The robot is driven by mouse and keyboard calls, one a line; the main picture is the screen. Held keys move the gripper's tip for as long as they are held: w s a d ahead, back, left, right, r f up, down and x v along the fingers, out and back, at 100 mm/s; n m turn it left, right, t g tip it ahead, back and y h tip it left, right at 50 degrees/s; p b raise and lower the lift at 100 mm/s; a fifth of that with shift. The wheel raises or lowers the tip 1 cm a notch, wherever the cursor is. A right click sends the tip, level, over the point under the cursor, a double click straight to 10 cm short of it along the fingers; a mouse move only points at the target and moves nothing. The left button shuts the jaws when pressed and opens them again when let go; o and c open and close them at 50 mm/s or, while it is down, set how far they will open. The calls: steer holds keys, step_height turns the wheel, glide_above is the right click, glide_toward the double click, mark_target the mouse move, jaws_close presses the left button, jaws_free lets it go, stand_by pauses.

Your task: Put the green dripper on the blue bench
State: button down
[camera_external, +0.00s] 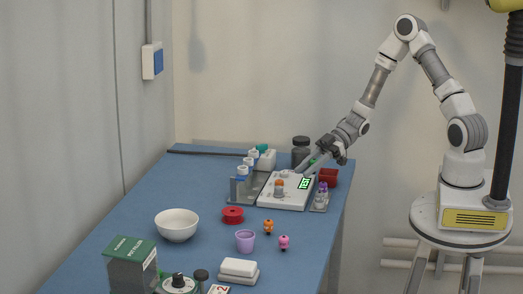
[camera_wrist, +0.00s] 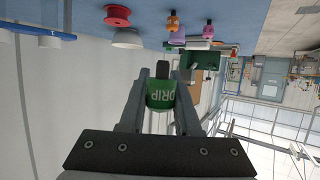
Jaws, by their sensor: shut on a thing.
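The green dripper (camera_wrist: 161,97), marked "DRIP", sits between the two fingers of my gripper (camera_wrist: 162,76) in the wrist view. My gripper is shut on it. In the external view my gripper (camera_external: 307,165) reaches down-left over the back right of the blue bench (camera_external: 135,215), just above a white device. Only a small bit of green shows at the fingers there, so the dripper is mostly hidden. The bench also shows upside down at the top of the wrist view (camera_wrist: 70,18).
A white device (camera_external: 270,203) with a green display lies below my gripper. A dark jar (camera_external: 300,150) and red box (camera_external: 328,176) stand close by. A white bowl (camera_external: 176,226), red spool (camera_external: 232,215) and purple cup (camera_external: 245,241) stand forward.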

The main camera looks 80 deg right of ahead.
steer(key=w+a+r+m+t+h, duration=0.3)
steer(key=w+m+t+h, duration=0.1)
steer(key=w+m+h, duration=0.15)
steer(key=shift+s+d+f+m+t+h, duration=0.75)
steer(key=shift+d+f+m+h, duration=0.95)
steer(key=shift+m+h, duration=0.9)
steer(key=w+d+r+n+y, duration=0.2)
steer(key=w+d+r, duration=0.35)
steer(key=w, duration=0.35)
steer(key=w+d+r, duration=0.1)
steer(key=d, duration=0.9)
steer(key=d+r, duration=0.2)
steer(key=d, duration=0.8)
steer(key=shift+w, duration=0.4)
steer(key=shift+g, duration=0.25)
